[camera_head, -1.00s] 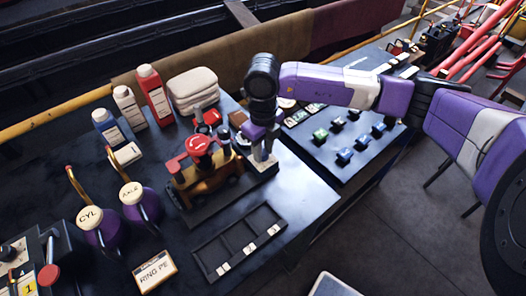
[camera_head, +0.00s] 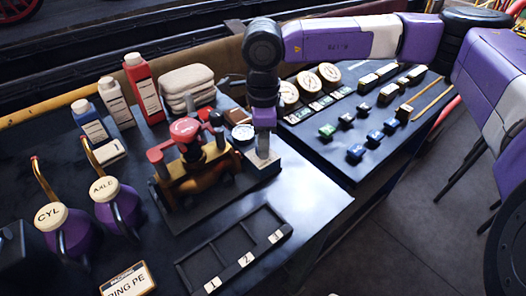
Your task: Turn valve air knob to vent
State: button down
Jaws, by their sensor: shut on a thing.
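A brass valve unit (camera_head: 192,178) with a round red knob (camera_head: 185,128) on top and a red part at its left stands on a dark plate. My gripper (camera_head: 263,152) points down just right of the brass unit, over a small pale block or stand (camera_head: 262,166) at the plate's right end. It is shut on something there. The held part is small and mostly hidden by the fingers, so I cannot tell its shape or which way it points. No vent marking is readable.
A tray (camera_head: 186,272) numbered 1 to 3 lies in front. Purple oil cans (camera_head: 118,205) marked CYL and AXLE stand left. Bottles (camera_head: 142,90) and folded cloths (camera_head: 187,88) are behind. A panel (camera_head: 345,160) with gauges and coloured knobs lies right.

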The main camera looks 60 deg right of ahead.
jog(key=shift+n+b, duration=0.5)
jog(key=shift+n, duration=0.1)
jog(key=c, duration=1.1)
grip_release()
jog(key=shift+o, duration=0.2)
jog(key=shift+r+b, duration=0.3)
jog(key=shift+r, duration=3.65)
